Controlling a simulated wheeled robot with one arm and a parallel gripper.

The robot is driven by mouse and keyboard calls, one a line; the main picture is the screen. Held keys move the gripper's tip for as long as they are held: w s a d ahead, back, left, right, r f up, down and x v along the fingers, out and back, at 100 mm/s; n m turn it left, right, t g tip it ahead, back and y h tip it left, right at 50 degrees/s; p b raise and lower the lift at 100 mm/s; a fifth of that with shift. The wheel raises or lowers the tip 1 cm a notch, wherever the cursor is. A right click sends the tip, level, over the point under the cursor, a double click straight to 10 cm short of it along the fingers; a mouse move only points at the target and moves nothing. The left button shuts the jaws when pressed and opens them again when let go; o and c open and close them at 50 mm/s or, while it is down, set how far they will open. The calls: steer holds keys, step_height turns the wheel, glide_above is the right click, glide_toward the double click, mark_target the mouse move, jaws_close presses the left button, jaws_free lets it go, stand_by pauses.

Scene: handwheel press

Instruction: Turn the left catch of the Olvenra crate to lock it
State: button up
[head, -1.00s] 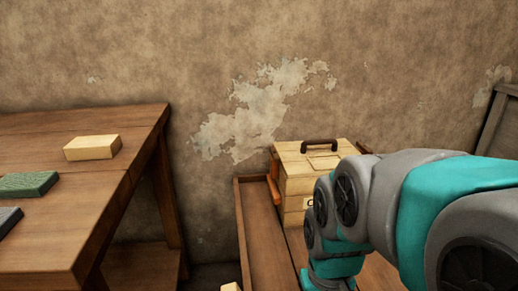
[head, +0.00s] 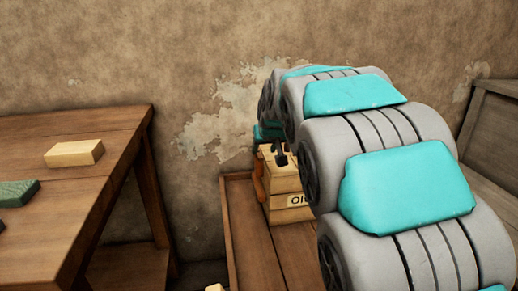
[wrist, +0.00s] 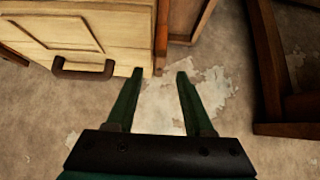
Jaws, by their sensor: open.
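My arm hides the crate's right side.
A wooden table (head: 50,140) at left holds a pale block (head: 74,153) and a green block (head: 17,193). The surface under the crate has a raised left rim (head: 230,235). A grey-brown wooden panel (head: 495,120) stands at right.

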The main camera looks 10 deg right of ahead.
mark_target(259, 154)
steer(key=shift+t, duration=0.3)
steer(key=shift+w+r+p+x, duration=0.2)
steer(key=shift+w+r+x, duration=0.05)
steer(key=shift+x, duration=1.2)
steer(key=shift+w+r+p+x, duration=0.15)
steer(key=shift+w+r+x, duration=0.1)
steer(key=shift+x, duration=1.15)
steer(key=shift+w+r+p+x, duration=0.2)
steer(key=shift+w+r+x, duration=0.05)
steer(key=shift+x, duration=1.2)
jaws_close()
